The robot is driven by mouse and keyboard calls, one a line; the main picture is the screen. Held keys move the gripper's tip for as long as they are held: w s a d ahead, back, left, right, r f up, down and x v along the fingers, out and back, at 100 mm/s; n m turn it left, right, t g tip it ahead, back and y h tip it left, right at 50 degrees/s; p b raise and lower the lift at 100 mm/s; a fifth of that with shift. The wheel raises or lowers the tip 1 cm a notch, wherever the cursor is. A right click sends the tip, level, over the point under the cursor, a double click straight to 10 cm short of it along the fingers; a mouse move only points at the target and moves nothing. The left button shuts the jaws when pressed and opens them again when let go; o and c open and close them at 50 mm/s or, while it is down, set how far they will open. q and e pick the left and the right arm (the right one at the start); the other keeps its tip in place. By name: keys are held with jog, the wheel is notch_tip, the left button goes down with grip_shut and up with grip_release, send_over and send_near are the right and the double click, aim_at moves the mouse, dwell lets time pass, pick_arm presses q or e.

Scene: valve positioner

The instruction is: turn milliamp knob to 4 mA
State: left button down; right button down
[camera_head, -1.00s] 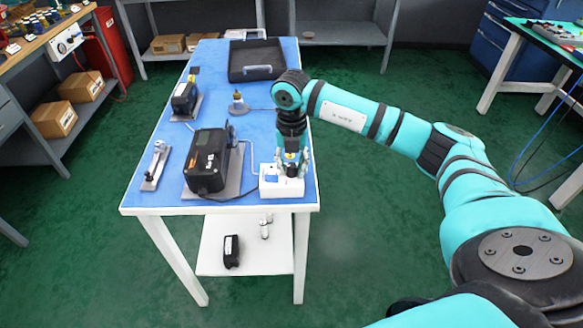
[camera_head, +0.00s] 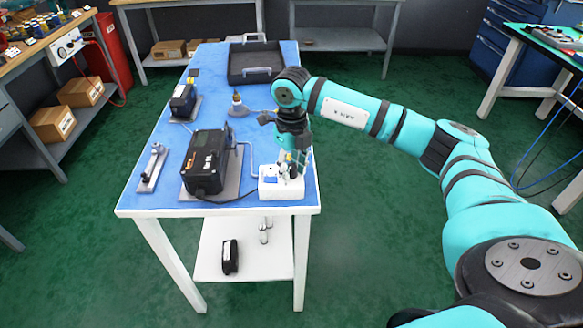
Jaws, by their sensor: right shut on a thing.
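A small white box (camera_head: 283,188) with a blue patch on its top stands at the near right corner of the blue-topped table. My right gripper (camera_head: 291,168) reaches down from above onto the box and is shut on a small knob on its top. The knob is mostly hidden by the fingers, and its setting cannot be read. A black valve positioner (camera_head: 205,162) stands left of the box on a grey plate. My left gripper is not in view.
The blue tabletop (camera_head: 215,75) also holds a smaller black device (camera_head: 183,101), a metal bracket (camera_head: 152,166), a cone-shaped item (camera_head: 237,105) and a black tray (camera_head: 256,63) at the far end. A lower shelf (camera_head: 262,262) holds a black device.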

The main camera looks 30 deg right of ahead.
aim_at(292, 166)
dwell(0.4)
jog(key=c, duration=1)
grip_release()
notch_tip(292, 166, up, 12)
jog(key=shift+r, duration=0.1)
